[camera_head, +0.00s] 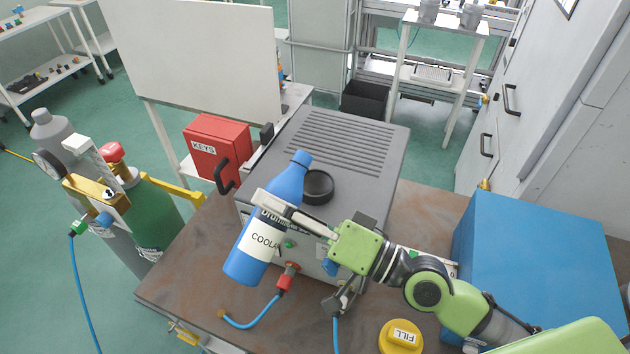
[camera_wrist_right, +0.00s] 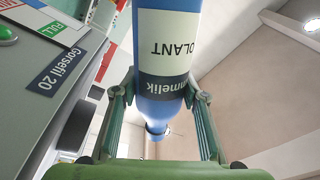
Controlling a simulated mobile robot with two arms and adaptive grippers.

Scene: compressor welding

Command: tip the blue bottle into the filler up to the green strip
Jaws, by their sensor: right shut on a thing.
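The blue bottle (camera_head: 252,258) has a white COOLANT label. My right gripper (camera_head: 287,216) is shut around its middle. The bottle leans slightly, neck up and to the right, in front of the grey machine. The filler, a round black opening (camera_head: 318,188), is on the machine's top, just right of the bottle's neck in the head view. The right wrist view shows the bottle (camera_wrist_right: 165,105) between the fingers. There the green strip marked FULL (camera_wrist_right: 51,30) is on the machine's front at upper left. My left gripper is not in view.
The grey machine (camera_head: 345,140) stands on a brown table (camera_head: 190,265). A yellow FILL cap (camera_head: 401,340) lies near the front edge. A blue box (camera_head: 540,260) is at right, a red KEYS box (camera_head: 218,145) behind left. Gas cylinders (camera_head: 150,215) stand left of the table.

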